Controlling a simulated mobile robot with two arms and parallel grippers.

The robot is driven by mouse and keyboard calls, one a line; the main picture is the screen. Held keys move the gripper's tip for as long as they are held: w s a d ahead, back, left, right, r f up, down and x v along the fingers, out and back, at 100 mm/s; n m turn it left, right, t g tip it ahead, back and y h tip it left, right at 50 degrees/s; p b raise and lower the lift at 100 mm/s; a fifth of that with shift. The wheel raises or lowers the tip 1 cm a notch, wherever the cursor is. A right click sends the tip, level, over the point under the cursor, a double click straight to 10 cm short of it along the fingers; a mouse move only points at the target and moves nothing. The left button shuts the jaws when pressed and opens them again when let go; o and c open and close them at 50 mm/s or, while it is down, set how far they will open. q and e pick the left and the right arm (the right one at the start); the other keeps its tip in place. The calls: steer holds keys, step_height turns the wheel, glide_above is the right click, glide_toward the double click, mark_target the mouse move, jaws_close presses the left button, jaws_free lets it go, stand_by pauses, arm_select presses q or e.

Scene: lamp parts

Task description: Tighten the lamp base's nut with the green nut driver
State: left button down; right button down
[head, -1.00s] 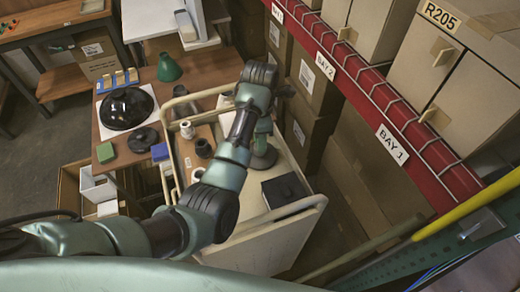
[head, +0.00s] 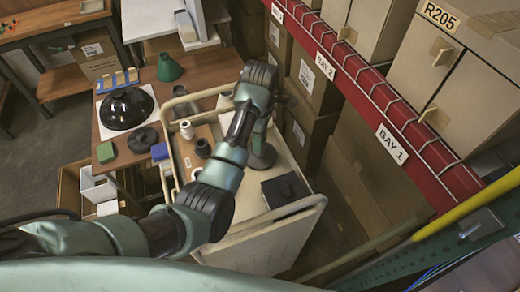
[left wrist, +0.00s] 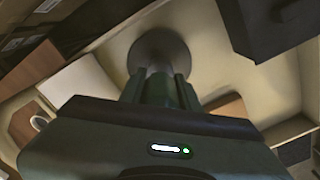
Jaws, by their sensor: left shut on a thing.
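The lamp base is a dark grey round disc (head: 263,157) lying on the cart top; it also shows beyond my fingers in the left wrist view (left wrist: 158,47). My left gripper (left wrist: 160,90) points down over the disc's middle, its fingers close together. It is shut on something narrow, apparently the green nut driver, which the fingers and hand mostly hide. A short grey stem shows between the fingertips and the disc; whether it is part of the driver or the base I cannot tell. The nut is hidden. In the head view the left gripper (head: 262,132) is largely behind my wrist. My right gripper is out of view.
A black box (head: 285,190) lies on the cart near its railed edge (head: 300,207). White (head: 187,130) and black (head: 203,148) cylinders stand left of my arm. A red shelf beam (head: 360,100) runs at the right.

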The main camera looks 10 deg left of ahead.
arm_select(q)
steer(key=shift+m, duration=0.8)
steer(key=m, duration=0.3)
steer(key=shift+m, duration=0.4)
steer(key=m, duration=0.3)
steer(key=shift+f, duration=0.1)
steer(key=m, duration=0.3)
steer(key=shift+a, duration=0.1)
steer(key=shift+m, duration=0.3)
